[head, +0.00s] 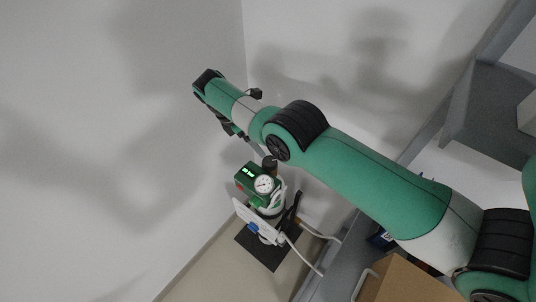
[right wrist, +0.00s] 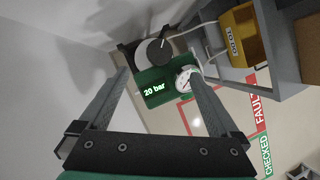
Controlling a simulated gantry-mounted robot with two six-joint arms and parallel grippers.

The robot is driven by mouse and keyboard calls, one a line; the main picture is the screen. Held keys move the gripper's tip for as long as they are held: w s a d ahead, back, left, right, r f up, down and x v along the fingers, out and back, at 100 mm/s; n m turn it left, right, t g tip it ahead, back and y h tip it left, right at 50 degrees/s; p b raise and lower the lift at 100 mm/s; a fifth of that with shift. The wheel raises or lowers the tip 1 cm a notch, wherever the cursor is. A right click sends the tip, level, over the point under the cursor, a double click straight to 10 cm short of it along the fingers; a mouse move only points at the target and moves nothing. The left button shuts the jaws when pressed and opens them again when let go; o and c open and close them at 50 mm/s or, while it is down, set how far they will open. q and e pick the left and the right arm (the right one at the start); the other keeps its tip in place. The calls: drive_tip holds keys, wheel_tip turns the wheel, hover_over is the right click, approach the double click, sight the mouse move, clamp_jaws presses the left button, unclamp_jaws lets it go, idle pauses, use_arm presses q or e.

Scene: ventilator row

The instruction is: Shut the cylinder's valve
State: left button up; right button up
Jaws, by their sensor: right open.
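The cylinder (head: 270,212) stands on a dark mat in the corner of the room, partly hidden by a white tag. On top sit a green unit (head: 244,180), a round white gauge (head: 264,184) and a dark valve knob (head: 269,164). In the right wrist view the green unit (right wrist: 152,92) reads "20 bar", with the gauge (right wrist: 186,80) beside it and the dark knob (right wrist: 159,52) beyond. My right gripper (right wrist: 160,76) is open and empty; its fingers point toward the valve, with the knob ahead between their lines. Contact cannot be told. My left gripper is out of view.
Walls (head: 130,120) stand close behind and left of the cylinder. A grey bench with a cardboard box (head: 405,282) is at the right. A yellow bin (right wrist: 240,38) sits on a shelf at the right wrist view's upper right. White hoses run beside the cylinder.

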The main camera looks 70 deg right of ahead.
sight(269, 160)
drive_tip(key=x, duration=1.1)
drive_tip(key=shift+d+f, duration=0.1)
drive_tip(key=shift+f, duration=0.25)
drive_tip(key=shift+c, duration=0.3)
